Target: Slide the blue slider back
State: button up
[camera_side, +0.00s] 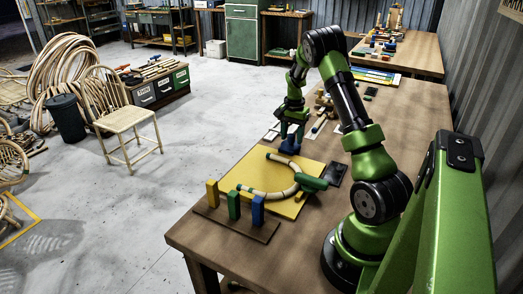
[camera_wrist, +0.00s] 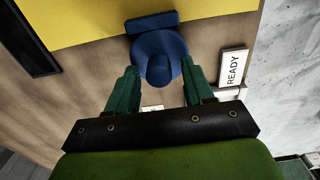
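The blue slider (camera_wrist: 159,58) has a rounded body and a flat blue block behind it at the edge of the yellow board (camera_wrist: 80,22). In the side view the slider (camera_side: 289,146) is at the board's far edge, under my gripper. My gripper (camera_wrist: 160,66) points down, with its two green fingers spread on either side of the slider's rounded body. The fingertips are at or very near its sides; I cannot tell whether they press on it. In the side view the arm and fingers partly hide the slider.
A curved rattan piece (camera_side: 287,187) with green ends lies on the yellow board. A brown base with yellow, green and blue blocks (camera_side: 234,205) stands at the near edge. A READY sign (camera_wrist: 233,67) is right of the slider. A black plate (camera_side: 335,174) lies by the board.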

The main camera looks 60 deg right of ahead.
aim_at(290, 147)
notch_tip(290, 147, up, 17)
dwell(0.6)
jog(key=shift+f, duration=0.1)
jog(key=a+r+n+t, duration=0.3)
jog(key=a+n, duration=0.5)
jog(key=a, duration=1.5)
jog(key=s+a+n+t+y, duration=0.1)
jog(key=s+a+n+t, duration=0.1)
jog(key=a, duration=0.6)
jog(key=s+a+r+n+t+y, duration=0.1)
jog(key=s+a+n+t, duration=0.1)
jog(key=s+a+n, duration=0.2)
jog(key=s+a, duration=0.2)
jog(key=a, duration=0.2)
jog(key=shift+s+r, duration=0.15)
jog(key=shift+s, duration=0.2)
jog(key=shift+a, duration=0.1)
